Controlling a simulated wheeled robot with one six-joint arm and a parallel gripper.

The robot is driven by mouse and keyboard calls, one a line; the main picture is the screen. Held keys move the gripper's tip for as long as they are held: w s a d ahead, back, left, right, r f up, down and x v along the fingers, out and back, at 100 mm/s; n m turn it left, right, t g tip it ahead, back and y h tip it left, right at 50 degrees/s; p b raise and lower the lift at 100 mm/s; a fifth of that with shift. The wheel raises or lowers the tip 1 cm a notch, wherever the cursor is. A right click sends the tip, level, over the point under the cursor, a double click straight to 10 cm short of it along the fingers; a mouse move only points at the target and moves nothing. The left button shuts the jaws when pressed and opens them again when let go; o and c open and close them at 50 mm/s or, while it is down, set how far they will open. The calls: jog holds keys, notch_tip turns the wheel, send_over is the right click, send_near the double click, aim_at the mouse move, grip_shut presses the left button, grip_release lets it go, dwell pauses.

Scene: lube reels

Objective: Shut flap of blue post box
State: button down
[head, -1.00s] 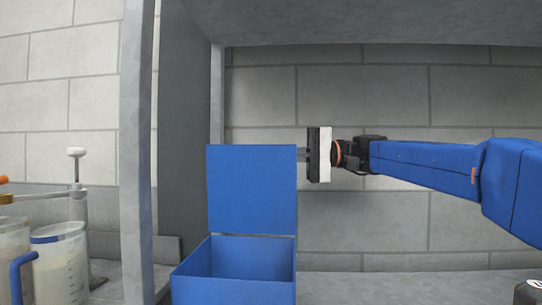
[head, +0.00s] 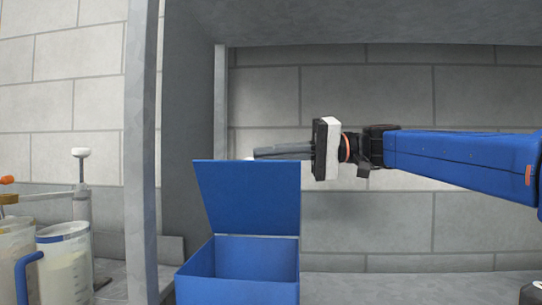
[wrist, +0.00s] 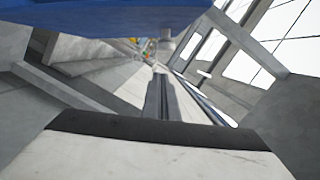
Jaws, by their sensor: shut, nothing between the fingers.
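The blue post box (head: 186,291) stands open-topped on the shelf, low in the head view. In the wrist view the shut fingers (wrist: 164,95) point away, and a blue surface (wrist: 120,14), probably the flap, crosses the top.
A grey upright post (head: 141,150) and side panel stand left of the box. Beyond the post are clear jugs (head: 64,260) with a blue handle and a lever fitting. A grey ceiling panel (head: 380,22) is overhead.

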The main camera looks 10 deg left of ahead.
aim_at(263, 175)
jog(key=s+f+n, duration=0.1)
jog(key=s+n, duration=0.1)
jog(key=s, duration=0.1)
jog(key=s+f+n+t, duration=0.1)
jog(key=s+n, duration=0.1)
jog(key=s, duration=0.1)
jog(key=s+f+n, duration=0.1)
jog(key=s, duration=0.2)
jog(key=shift+s+d+f+n+h, duration=0.25)
jog(key=shift+d+n+h, duration=0.05)
jog(key=shift+n, duration=0.1)
jog(key=s+f+n+t, duration=0.2)
jog(key=s+f+n, duration=0.2)
jog(key=f, duration=0.5)
jog(key=shift+s+d+n, duration=0.15)
jog(key=shift+s+n, duration=0.15)
jog(key=shift+s, duration=0.75)
jog(key=shift+f, duration=0.25)
